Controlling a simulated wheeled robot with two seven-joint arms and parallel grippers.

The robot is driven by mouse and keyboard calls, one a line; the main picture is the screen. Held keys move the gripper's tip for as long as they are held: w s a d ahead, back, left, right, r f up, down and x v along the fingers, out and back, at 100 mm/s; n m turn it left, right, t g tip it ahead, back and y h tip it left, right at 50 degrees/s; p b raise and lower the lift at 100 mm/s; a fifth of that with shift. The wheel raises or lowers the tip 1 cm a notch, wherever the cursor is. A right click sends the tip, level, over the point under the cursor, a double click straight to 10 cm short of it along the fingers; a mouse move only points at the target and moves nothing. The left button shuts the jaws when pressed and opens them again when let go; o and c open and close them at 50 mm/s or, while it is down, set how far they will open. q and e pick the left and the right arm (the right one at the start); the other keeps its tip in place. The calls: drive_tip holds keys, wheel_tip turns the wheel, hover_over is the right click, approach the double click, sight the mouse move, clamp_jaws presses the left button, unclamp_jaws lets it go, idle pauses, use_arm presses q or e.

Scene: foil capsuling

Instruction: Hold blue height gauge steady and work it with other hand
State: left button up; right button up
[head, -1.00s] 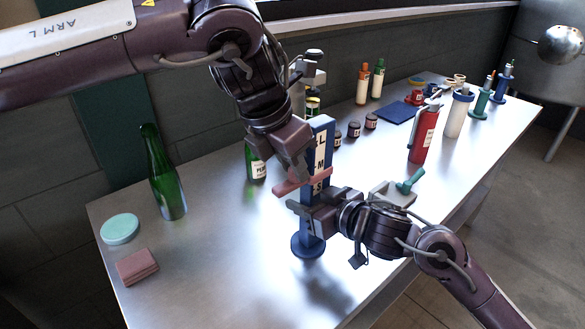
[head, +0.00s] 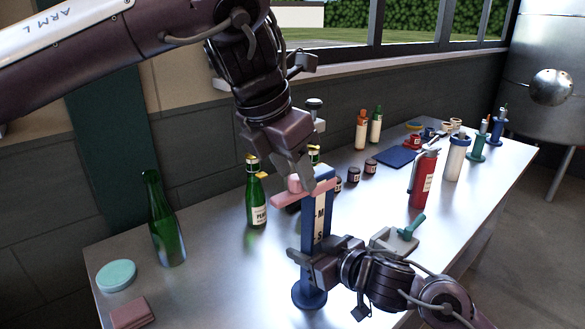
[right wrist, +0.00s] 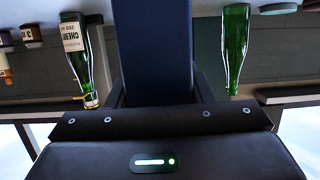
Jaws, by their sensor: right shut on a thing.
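The blue height gauge (head: 317,262) stands upright on its round base near the table's front edge, with a white lettered scale on its column. A pink slider (head: 318,187) sits high on the column, where the top letter is covered. My left gripper (head: 298,178) comes down from above and appears closed on the slider; its fingertips are partly hidden. My right gripper (head: 310,262) is shut around the lower part of the column. In the right wrist view the blue column (right wrist: 152,45) runs up between the fingers.
Green bottles (head: 165,225) stand left of and behind the gauge. A teal round lid (head: 116,275) and a pink block (head: 130,313) lie at the left.

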drive_tip(key=shift+f, duration=0.1)
use_arm(q)
drive_tip(key=v, duration=1.2)
use_arm(e)
drive_tip(key=o, duration=1.4)
drive_tip(key=shift+s, duration=0.1)
